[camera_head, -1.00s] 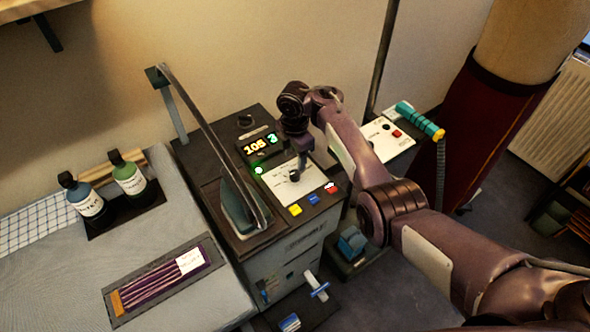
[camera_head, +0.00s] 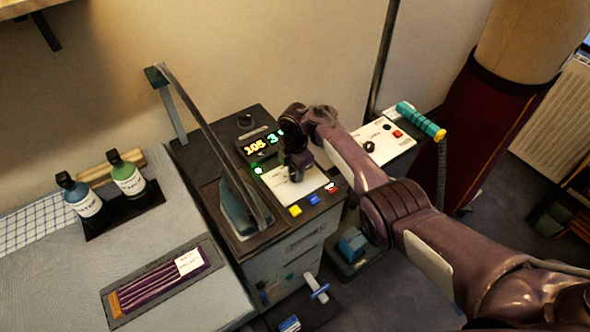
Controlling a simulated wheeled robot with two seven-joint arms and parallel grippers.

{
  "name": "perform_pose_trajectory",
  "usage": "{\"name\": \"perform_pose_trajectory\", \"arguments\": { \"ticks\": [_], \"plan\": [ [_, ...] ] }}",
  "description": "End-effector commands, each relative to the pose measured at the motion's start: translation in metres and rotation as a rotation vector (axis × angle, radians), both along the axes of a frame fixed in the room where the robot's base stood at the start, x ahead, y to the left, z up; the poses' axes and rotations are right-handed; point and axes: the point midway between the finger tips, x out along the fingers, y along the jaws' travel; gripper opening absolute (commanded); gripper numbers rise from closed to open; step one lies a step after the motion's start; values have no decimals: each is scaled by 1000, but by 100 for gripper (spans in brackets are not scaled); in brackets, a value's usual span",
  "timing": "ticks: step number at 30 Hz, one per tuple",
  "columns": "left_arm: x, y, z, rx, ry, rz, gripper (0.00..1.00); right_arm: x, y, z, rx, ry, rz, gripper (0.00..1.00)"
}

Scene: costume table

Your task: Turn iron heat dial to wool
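The iron (camera_head: 236,212) stands at the left of the dark station top, with a cable arching up from it. A white dial panel (camera_head: 268,192) lies to its right, below a display (camera_head: 262,145) reading 105 and 3. My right gripper (camera_head: 297,178) points down over the panel, at the dial's place. The dial is hidden behind the gripper, and I cannot tell whether the fingers touch or hold it. A green light shows at the panel's upper left corner. My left gripper is out of view.
Yellow, blue and red buttons (camera_head: 313,198) line the panel's front edge. Two bottles (camera_head: 128,181) and a tray of purple strips (camera_head: 158,280) sit on the grey board at left.

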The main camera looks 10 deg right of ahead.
Motion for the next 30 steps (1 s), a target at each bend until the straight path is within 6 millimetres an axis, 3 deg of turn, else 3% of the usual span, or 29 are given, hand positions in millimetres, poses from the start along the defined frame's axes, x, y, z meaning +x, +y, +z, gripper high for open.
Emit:
{"name": "perform_pose_trajectory", "arguments": {
  "ticks": [3,14,30],
  "plan": [
    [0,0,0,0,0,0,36,0,0,0,0,0,0,6],
    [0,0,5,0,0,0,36,0,0,1,1,0,-71,6],
    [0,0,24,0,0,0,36,0,1,2,2,1,-526,6]
  ]
}}
